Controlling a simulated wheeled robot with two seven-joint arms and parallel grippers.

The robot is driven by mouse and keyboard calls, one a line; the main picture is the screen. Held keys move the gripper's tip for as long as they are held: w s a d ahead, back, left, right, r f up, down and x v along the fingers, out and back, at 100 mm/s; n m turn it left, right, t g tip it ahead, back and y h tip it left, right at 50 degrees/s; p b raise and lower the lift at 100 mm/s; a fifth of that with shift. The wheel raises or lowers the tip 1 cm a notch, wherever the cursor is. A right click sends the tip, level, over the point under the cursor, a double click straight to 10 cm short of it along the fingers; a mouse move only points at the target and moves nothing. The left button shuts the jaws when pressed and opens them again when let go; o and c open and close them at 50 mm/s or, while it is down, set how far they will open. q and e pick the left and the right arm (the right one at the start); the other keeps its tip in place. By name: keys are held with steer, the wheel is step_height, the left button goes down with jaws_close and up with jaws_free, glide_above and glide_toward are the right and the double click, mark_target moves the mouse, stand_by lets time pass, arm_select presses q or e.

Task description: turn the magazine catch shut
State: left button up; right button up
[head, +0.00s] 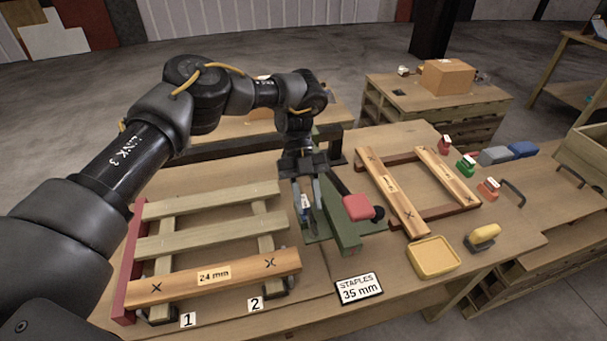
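A green tool (343,232) stands on the bench near the middle of the head view, with a red block (357,207) and a dark round knob on its right side. I cannot single out the magazine catch; part of the tool is hidden behind my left gripper. My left gripper (306,204) points down at the tool's left side, with its fingers beside the green body. A small pale piece shows between the fingers, but I cannot tell whether they grip it. My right gripper is not in view.
A slatted wooden frame (207,218) marked 24 mm lies at left. A second wooden frame (398,190) lies at right. A sign (358,289) reads STAPLES 35 mm. A yellow tray (433,257) and several small coloured items stand at the bench's right.

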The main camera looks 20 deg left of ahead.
arm_select(q)
steer(key=p+v, duration=0.3)
steer(key=v, duration=0.2)
steer(key=shift+w+a+r, duration=0.1)
steer(key=shift+w+r, duration=0.05)
steer(key=shift+r, duration=0.25)
steer(key=shift+p+v, duration=0.8)
steer(key=shift+v, duration=0.1)
steer(key=shift+w+f, duration=0.1)
